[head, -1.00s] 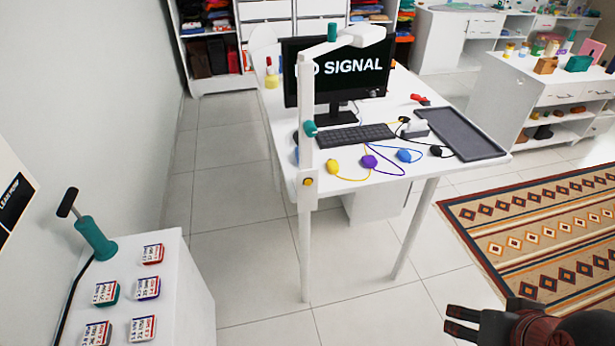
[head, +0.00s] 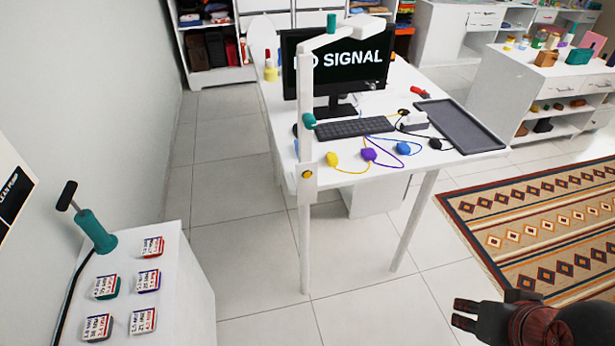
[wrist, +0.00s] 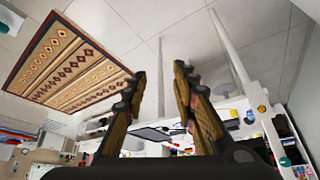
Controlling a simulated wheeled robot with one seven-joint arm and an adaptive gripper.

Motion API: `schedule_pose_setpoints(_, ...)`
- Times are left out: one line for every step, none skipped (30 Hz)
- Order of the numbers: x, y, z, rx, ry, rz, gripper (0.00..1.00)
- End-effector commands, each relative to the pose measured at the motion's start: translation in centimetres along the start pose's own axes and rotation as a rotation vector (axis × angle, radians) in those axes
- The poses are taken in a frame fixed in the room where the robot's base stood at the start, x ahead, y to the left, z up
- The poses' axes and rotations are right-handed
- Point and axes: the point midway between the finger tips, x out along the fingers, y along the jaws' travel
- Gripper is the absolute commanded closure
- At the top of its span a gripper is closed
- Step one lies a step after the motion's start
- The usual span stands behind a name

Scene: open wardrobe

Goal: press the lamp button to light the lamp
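The lamp (head: 305,110) is a white jointed post with teal knobs, clamped at the front left of the white desk. Its head (head: 361,27) hangs over the monitor and shows no visible glow. A small yellow-orange button (head: 307,174) sits on the lamp's lower plate, below the desk edge. A round yellowish spot that looks like this button shows in the wrist view (wrist: 262,109). My gripper (head: 463,314) is low at the right, well apart from the lamp, near the rug. In the wrist view my gripper's (wrist: 158,75) two fingers are spread with nothing between them.
The white desk (head: 400,165) carries a monitor (head: 338,68), a keyboard (head: 354,129), a dark tray (head: 459,127) and colored plugs on cords. A white cabinet (head: 185,290) with a teal pump stands at the left. The tiled floor before the desk is clear.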

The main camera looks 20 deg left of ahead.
Motion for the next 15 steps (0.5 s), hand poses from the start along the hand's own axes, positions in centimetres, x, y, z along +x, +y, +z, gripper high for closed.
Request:
schedule_pose_setpoints(0.0, 0.0, 0.0, 0.0, 0.0, 0.0, 0.77)
schedule_pose_setpoints(0.0, 0.0, 0.0, 0.0, 0.0, 0.0, 0.79)
schedule_pose_setpoints(0.0, 0.0, 0.0, 0.0, 0.0, 0.0, 0.81)
schedule_pose_setpoints(0.0, 0.0, 0.0, 0.0, 0.0, 0.0, 0.82)
schedule_pose_setpoints(0.0, 0.0, 0.0, 0.0, 0.0, 0.0, 0.84)
schedule_pose_setpoints(0.0, 0.0, 0.0, 0.0, 0.0, 0.0, 0.86)
schedule_pose_setpoints(0.0, 0.0, 0.0, 0.0, 0.0, 0.0, 0.88)
schedule_pose_setpoints(0.0, 0.0, 0.0, 0.0, 0.0, 0.0, 0.9)
schedule_pose_setpoints(0.0, 0.0, 0.0, 0.0, 0.0, 0.0, 0.92)
schedule_pose_setpoints(0.0, 0.0, 0.0, 0.0, 0.0, 0.0, 0.94)
schedule_pose_setpoints(0.0, 0.0, 0.0, 0.0, 0.0, 0.0, 0.96)
schedule_pose_setpoints(0.0, 0.0, 0.0, 0.0, 0.0, 0.0, 0.98)
schedule_pose_setpoints(0.0, 0.0, 0.0, 0.0, 0.0, 0.0, 1.0)
schedule_pose_setpoints(0.0, 0.0, 0.0, 0.0, 0.0, 0.0, 1.0)
schedule_pose_setpoints(0.0, 0.0, 0.0, 0.0, 0.0, 0.0, 1.0)
